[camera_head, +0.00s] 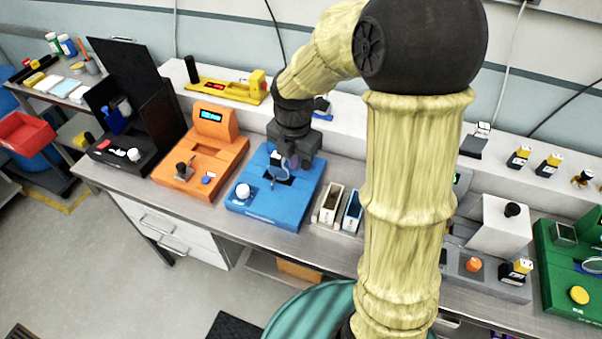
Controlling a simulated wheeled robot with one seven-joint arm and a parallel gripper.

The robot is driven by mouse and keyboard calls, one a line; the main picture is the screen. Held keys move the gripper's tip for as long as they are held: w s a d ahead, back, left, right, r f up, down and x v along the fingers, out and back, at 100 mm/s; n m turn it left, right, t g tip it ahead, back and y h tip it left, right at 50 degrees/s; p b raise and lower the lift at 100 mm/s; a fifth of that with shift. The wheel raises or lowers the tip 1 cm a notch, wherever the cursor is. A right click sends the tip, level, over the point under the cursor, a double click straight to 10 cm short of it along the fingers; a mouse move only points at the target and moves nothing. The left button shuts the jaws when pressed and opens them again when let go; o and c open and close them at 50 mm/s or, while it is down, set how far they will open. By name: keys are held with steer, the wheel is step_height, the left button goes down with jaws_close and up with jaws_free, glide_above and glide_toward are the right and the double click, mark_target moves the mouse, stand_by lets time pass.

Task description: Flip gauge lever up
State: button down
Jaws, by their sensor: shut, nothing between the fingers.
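My gripper (288,161) is shut and empty, above the back half of a blue module (262,208) on the bench. The blue module has a white round knob at its front left and a dark recess near its middle. A small light-coloured looped part (277,172) shows just below my gripper; I cannot tell whether they touch. An orange module (203,158) with a lit display and a small dark lever (183,171) stands left of the blue one. I cannot tell which part is the gauge lever. My gripper and arm hide the back of the blue module.
A black open case (137,137) stands at the left of the metal bench. Two small bins (328,205) sit right of the blue module. A yellow device (226,88) rests on the back ledge. A grey module and a green module (570,275) are further right.

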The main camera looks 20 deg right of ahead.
steer(key=shift+w+n, duration=0.1)
steer(key=shift+n, duration=0.3)
steer(key=shift+f, duration=0.1)
steer(key=f, duration=1)
steer(key=shift+w+d+f, duration=0.1)
steer(key=shift+w+f, duration=0.05)
steer(key=shift+w, duration=0.25)
steer(key=w+d+r+p, duration=0.2)
steer(key=shift+w+d, duration=0.25)
steer(key=shift+w, duration=0.15)
steer(key=shift+r+p, duration=0.1)
steer(key=shift+p, duration=0.25)
